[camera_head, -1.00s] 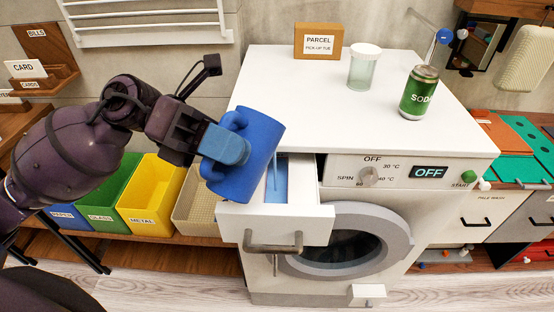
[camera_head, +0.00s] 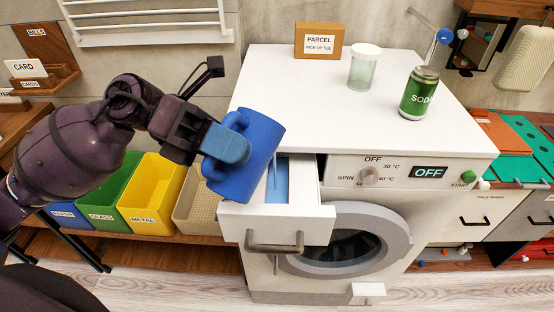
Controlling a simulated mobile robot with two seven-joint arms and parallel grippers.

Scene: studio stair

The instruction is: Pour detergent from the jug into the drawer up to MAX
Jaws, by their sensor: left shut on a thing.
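The blue jug (camera_head: 256,155) is tilted to the right over the open detergent drawer (camera_head: 306,222). My left gripper (camera_head: 226,145) is shut on the jug at its handle side. A thin blue stream falls from the jug into the drawer, where blue liquid (camera_head: 300,180) shows. The jug hides the drawer's left part, and I cannot make out the MAX mark. The drawer is pulled out of the white washing machine (camera_head: 400,150), whose display reads OFF. My right gripper is not in view.
A green soda can (camera_head: 419,93), a lidded clear jar (camera_head: 364,67) and a parcel box (camera_head: 318,41) stand on the machine's top. Its round door (camera_head: 345,240) is below the drawer. Sorting bins (camera_head: 152,195) stand to the left.

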